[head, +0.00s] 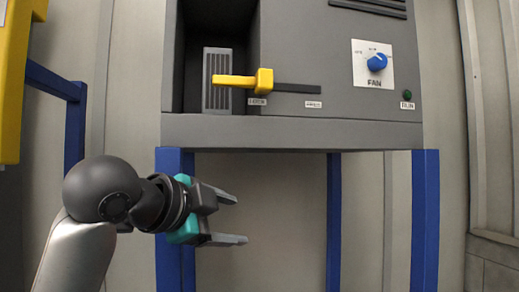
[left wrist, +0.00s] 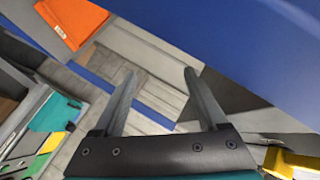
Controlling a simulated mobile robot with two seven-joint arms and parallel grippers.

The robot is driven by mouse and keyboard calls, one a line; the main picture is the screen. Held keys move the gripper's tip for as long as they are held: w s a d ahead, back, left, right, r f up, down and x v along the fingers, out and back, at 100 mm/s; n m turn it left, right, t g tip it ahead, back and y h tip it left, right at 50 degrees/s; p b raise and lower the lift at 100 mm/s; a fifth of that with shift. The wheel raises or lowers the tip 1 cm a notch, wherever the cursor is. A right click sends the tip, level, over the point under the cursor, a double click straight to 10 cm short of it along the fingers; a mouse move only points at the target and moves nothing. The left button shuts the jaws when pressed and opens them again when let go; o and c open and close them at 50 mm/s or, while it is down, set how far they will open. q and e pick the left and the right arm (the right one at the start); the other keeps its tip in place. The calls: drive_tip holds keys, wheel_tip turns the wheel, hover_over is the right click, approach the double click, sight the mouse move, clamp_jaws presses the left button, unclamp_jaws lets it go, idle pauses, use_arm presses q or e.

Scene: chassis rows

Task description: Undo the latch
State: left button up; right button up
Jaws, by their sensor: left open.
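The yellow latch (head: 240,81) is on the front of the grey chassis rack (head: 290,131) in the head view. Its bar lies level, pointing left across a grey ribbed module (head: 217,98) in the open bay. Its block sits at the left end of a dark horizontal slot (head: 300,88). My left gripper (head: 242,219) is open and empty, below the rack and lower than the latch, touching nothing that I can see. Its two fingers also show apart in the left wrist view (left wrist: 160,76). My right gripper is in neither view.
Blue legs (head: 340,220) hold up the rack, with one close behind my left wrist. A blue fan knob (head: 377,62) and a green button (head: 407,95) are at right. A yellow structure (head: 14,80) stands at far left. An orange panel (left wrist: 73,22) shows in the wrist view.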

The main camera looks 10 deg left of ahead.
use_arm(q)
drive_tip(key=s+r+m+t, duration=0.2)
drive_tip(key=s+r+m, duration=0.15)
drive_tip(key=r, duration=0.85)
drive_tip(key=m+t+h, duration=0.1)
drive_tip(key=m+h, duration=0.1)
drive_tip(key=m, duration=0.1)
approach(259, 78)
drive_tip(key=p+x, duration=0.2)
drive_tip(key=x, duration=0.8)
clamp_jaws()
